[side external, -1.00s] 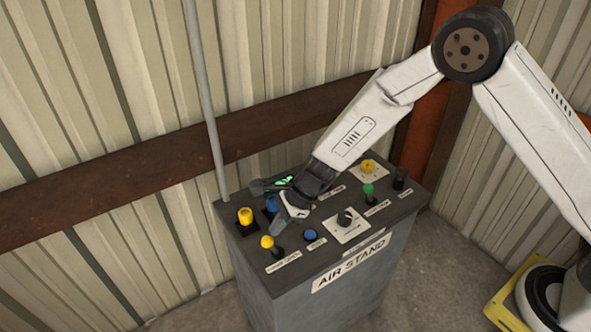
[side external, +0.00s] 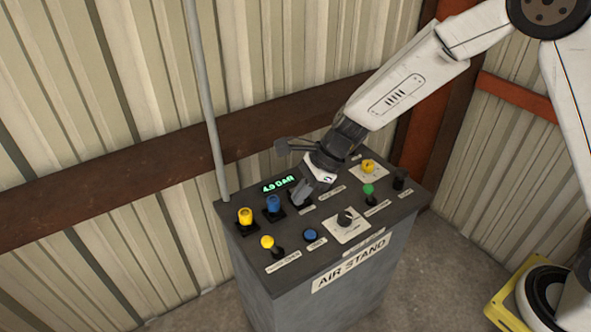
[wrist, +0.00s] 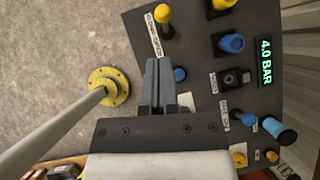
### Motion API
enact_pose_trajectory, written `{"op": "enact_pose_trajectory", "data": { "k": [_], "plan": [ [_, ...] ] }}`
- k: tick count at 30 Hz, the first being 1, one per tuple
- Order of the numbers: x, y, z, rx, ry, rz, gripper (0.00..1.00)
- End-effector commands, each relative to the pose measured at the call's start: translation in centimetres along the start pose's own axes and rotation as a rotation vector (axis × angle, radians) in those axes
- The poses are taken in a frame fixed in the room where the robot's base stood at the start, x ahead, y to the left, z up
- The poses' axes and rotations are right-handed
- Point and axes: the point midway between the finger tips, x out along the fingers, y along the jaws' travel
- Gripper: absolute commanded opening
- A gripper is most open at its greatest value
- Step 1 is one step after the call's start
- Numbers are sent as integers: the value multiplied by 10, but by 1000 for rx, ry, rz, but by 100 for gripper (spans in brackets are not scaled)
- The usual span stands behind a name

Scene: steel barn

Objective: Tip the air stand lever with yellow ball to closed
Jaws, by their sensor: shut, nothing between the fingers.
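The air stand (side external: 300,279) is a grey cabinet with a dark sloped top full of controls. The lever with the yellow ball (side external: 267,241) stands at its front left corner, its ball leaning to the left over a dark base, beside a white label. In the wrist view the yellow ball (wrist: 162,13) is at the top, beyond my fingertips and apart from them. My gripper (side external: 299,199) is over the middle of the panel, right of the blue-topped control, and touches no lever that I can see. In the wrist view its fingers (wrist: 158,64) are together and empty.
A larger yellow control (side external: 245,215) and a blue one (side external: 273,203) stand behind the lever. A blue button (side external: 310,235), a black dial (side external: 345,216) and a green knob (side external: 368,189) lie to the right. A lit pressure display (side external: 280,184) is at the back. A pole rises behind the stand.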

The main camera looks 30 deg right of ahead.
Motion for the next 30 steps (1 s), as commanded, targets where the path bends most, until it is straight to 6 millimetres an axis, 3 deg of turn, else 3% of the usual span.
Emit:
{"op": "enact_pose_trajectory", "data": {
  "k": [9, 20, 26, 30],
  "plan": [
    [-27, 2, 9, 0, 0, 1, 0],
    [-32, 3, 9, -13, 6, 0, 0],
    [-43, 12, -8, -152, 64, -3, 0],
    [-58, 27, -31, -362, 147, 5, 0]
  ]
}}
